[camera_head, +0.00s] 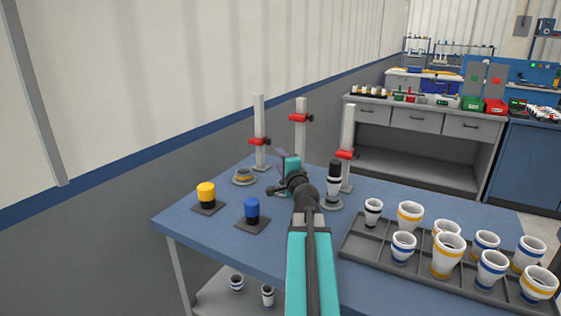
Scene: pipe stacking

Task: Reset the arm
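My arm reaches from the bottom middle over the blue table (190,222). My gripper (281,171) is above the table's middle, in front of the central post, and its fingers are too small and covered to tell if they are open or shut. No held object can be made out. Three grey posts with red clamps stand at the back: left (259,120), middle (300,112) and right (347,130). A low yellow-banded ring (243,175) sits by the left post. A white pipe with a dark upper part (334,180) stands upright by the right post.
A yellow-topped piece (206,191) and a blue-topped piece (252,208) stand on dark plates at the left. A grey tray (368,252) at the right holds several white cups with blue or yellow bands. A wall runs behind the table; a workbench (420,122) stands beyond.

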